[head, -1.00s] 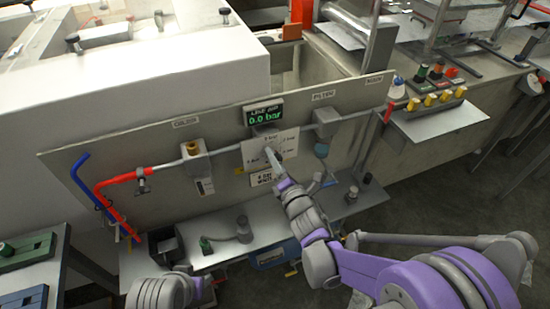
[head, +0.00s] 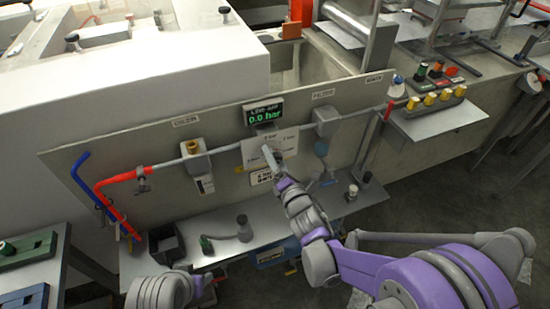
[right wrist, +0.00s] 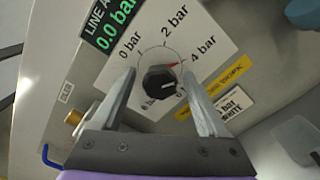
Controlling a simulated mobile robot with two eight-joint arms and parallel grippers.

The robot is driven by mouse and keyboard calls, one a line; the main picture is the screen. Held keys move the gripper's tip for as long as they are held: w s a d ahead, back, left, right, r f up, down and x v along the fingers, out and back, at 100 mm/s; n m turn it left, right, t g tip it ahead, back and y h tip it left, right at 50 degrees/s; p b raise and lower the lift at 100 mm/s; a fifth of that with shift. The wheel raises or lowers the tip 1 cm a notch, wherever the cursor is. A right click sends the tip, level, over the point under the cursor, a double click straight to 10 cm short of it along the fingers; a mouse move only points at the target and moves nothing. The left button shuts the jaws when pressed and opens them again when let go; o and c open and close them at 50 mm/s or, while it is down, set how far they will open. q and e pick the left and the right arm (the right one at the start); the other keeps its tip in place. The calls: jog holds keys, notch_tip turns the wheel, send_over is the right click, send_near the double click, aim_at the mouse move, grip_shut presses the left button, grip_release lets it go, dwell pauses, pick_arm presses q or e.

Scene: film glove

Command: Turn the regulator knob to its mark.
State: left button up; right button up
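The black regulator knob (right wrist: 160,82) sits on a white dial plate (right wrist: 143,50) marked 0 bar, 2 bar and 4 bar; a lower-left label is partly hidden. A pale line crosses the knob's face, and a small red mark shows on the dial above its right side. My right gripper (right wrist: 160,76) is open, with one finger on each side of the knob and visible gaps. In the head view my right gripper (head: 268,153) covers the knob. The green display (head: 263,113) reads 0.0 bar.
The dial plate is on an upright grey panel (head: 225,178) with a brass-topped oiler (head: 195,150) at left and a filter (head: 326,122) at right. A red pipe (head: 118,181) runs at left. A shelf (head: 220,250) with small fittings lies below.

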jog(key=v, duration=1)
jog(key=shift+s+b, duration=0.35)
jog(key=shift+s, duration=0.05)
jog(key=shift+d+r, duration=0.1)
jog(key=shift+d, duration=0.1)
jog(key=s+d+r+m+g+h+p, duration=0.1)
jog(key=s+d+m+g+h+p, duration=0.15)
jog(key=d+m, duration=0.45)
jog(key=s+d+r+m+g+h+p, duration=0.15)
jog(key=d+m+h, duration=0.3)
jog(key=m, duration=0.55)
jog(key=s+f+m+g+p, duration=0.1)
jog(key=s+m+g+p, duration=0.3)
jog(key=s+m+g, duration=0.3)
jog(key=s+d+m, duration=0.1)
jog(key=s+m, duration=0.3)
jog(key=s, duration=0.3)
jog(key=shift+s+f+m+g+y, duration=0.2)
jog(key=shift+m+g+y, duration=0.1)
jog(key=shift+m+y, duration=0.1)
jog(key=shift+w, duration=0.1)
